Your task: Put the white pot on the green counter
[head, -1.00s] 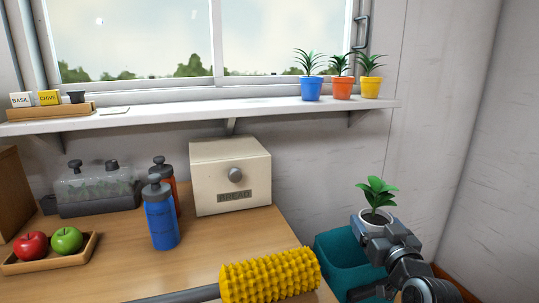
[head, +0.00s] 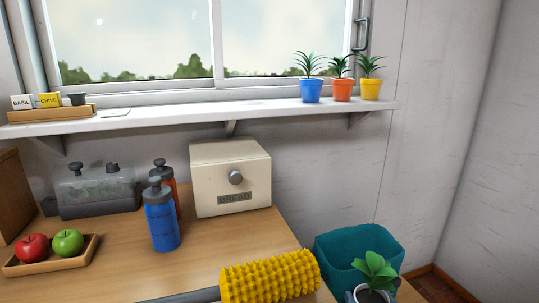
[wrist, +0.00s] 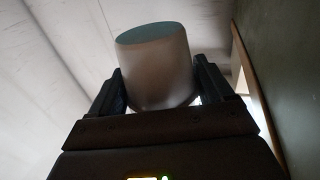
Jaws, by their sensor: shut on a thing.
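In the wrist view my gripper (wrist: 160,82) is shut on the white pot (wrist: 155,68), with one finger on each side.
The teal tub (head: 345,249) stands right of the wooden counter (head: 110,270). A yellow spiky roller (head: 270,276) lies at the counter's front. A bread box (head: 230,180), a blue bottle (head: 161,222) and a fruit tray (head: 50,263) stand on it. Three potted plants line the windowsill.

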